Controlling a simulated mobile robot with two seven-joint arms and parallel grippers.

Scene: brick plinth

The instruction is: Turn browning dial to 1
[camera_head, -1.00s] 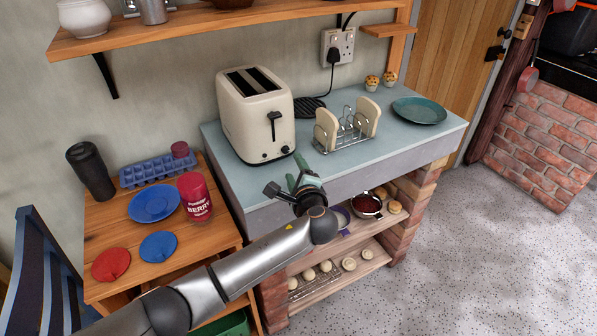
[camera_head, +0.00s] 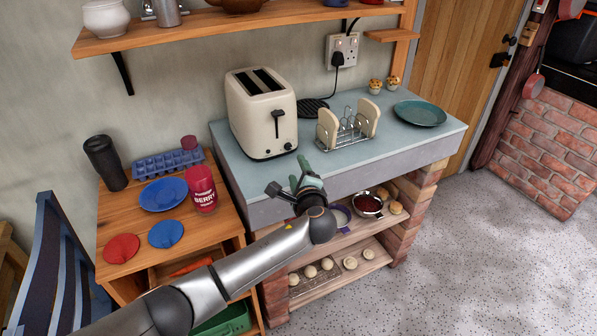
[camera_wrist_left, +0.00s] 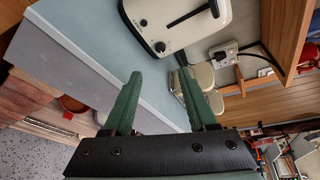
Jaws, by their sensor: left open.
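The cream toaster (camera_head: 252,112) stands upright on the blue-grey worktop, with a black lever on its front. Its dark round browning dial (camera_head: 288,146) is low on the front face; its setting is too small to read. In the left wrist view the toaster (camera_wrist_left: 190,38) is at the top, tilted, with the dark dial (camera_wrist_left: 160,47) on its face. My left gripper (camera_head: 298,170) has green fingers, open and empty, at the worktop's front edge, in front of and apart from the toaster. The open fingers also show in the left wrist view (camera_wrist_left: 160,76). My right gripper is not in view.
A toast rack (camera_head: 349,132) with bread stands right of the toaster, and a teal plate (camera_head: 420,113) lies farther right. A wooden table (camera_head: 118,205) at left holds a red jar (camera_head: 201,188) and a blue plate. A shelf (camera_head: 240,20) runs above.

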